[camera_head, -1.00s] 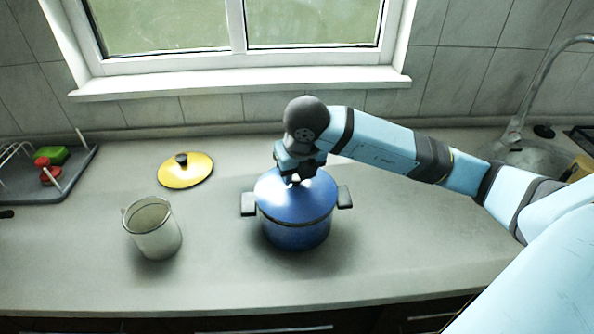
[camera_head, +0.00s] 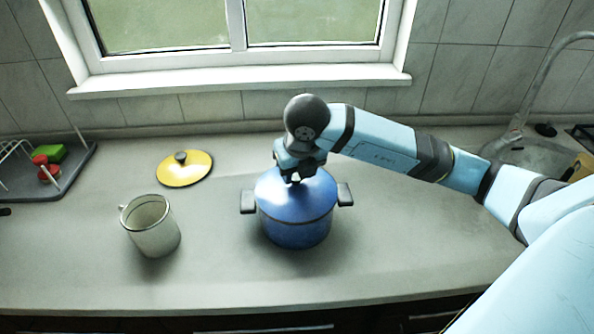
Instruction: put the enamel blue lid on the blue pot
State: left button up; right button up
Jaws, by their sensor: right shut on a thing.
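The blue pot (camera_head: 297,234) stands upright on the counter in the middle of the head view, with a dark handle on each side. The blue lid (camera_head: 283,204) lies over the pot's mouth, and no clear gap shows between lid and rim. My right gripper (camera_head: 295,179) is above the lid's centre, pointing down, shut on the lid's knob, which the fingers mostly hide. My left gripper is not in view.
A yellow lid (camera_head: 185,169) with a dark knob lies at the back left. A white enamel mug-like pot (camera_head: 151,232) stands left of the blue pot. The front counter is clear.

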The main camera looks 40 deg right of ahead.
jog(key=shift+f, duration=0.15)
jog(key=o, duration=1)
jog(key=d+v, duration=0.1)
jog(key=v, duration=1.2)
jog(key=shift+a+r+p, duration=0.4)
jog(key=shift+a, duration=0.1)
